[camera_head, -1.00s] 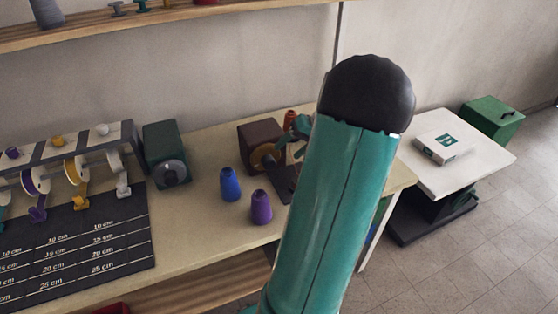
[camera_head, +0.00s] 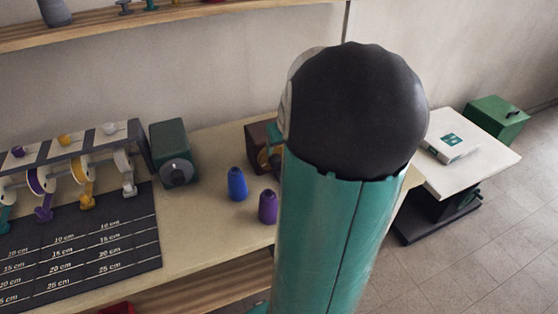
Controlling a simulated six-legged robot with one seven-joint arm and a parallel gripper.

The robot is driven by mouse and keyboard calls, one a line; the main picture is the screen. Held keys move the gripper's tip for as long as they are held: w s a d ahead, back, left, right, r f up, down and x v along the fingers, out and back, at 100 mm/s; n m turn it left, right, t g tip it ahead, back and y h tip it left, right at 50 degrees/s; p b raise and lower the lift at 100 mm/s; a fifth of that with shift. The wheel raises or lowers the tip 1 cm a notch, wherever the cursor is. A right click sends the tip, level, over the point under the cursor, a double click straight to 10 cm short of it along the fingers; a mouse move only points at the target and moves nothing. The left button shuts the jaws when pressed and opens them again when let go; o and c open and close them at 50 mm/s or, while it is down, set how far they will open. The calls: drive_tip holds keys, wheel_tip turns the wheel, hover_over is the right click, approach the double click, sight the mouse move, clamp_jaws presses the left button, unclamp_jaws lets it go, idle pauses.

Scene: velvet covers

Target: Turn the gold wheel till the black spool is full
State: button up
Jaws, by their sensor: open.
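A dark brown box (camera_head: 257,133) stands toward the back of the bench, mostly hidden behind my arm. Only a sliver of the gold wheel (camera_head: 264,157) shows on its front. A small teal part of my gripper (camera_head: 274,138) shows right at the wheel, at the edge of my arm. The fingertips are mostly hidden, and I cannot tell whether they touch the wheel. The gripper is open. I cannot make out the black spool; my arm covers the bench right of the wheel.
A blue cone (camera_head: 237,185) and a purple cone (camera_head: 268,207) stand in front of the brown box. A green box with a grey dial (camera_head: 174,153) is to the left, beside a ribbon rack (camera_head: 75,155) and a black measuring mat (camera_head: 85,245). A white table (camera_head: 480,160) is at right.

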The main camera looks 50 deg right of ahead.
sight(278, 159)
drive_tip(key=x, duration=1)
drive_tip(key=shift+w, duration=0.15)
drive_tip(key=c, duration=1)
